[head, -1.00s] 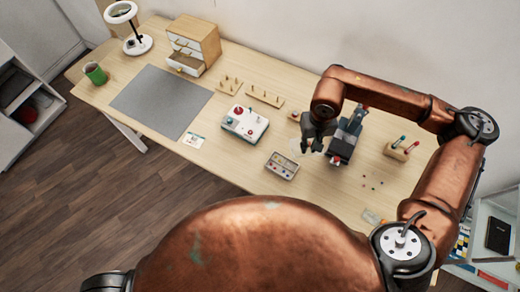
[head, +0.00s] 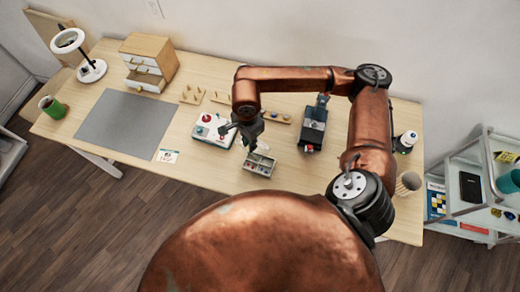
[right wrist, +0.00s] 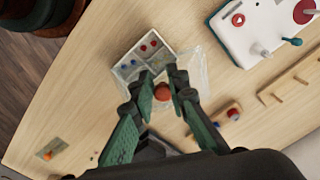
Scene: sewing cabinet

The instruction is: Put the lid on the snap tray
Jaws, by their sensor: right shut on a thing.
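My right gripper (right wrist: 162,82) is shut on the lid (right wrist: 192,72), a clear, see-through sheet, with a small dark red knob between the fingers. The lid overlaps only part of the tray and sticks out to the right of it in that view; its height above the tray cannot be told. In the head view the gripper (head: 250,145) is just behind the tray.
A white control box (head: 212,130) with a red knob and levers stands left of the gripper. A dark machine (head: 313,128) stands to the right. Wooden peg racks (head: 192,95) lie behind. A grey mat (head: 122,125) covers the left of the table.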

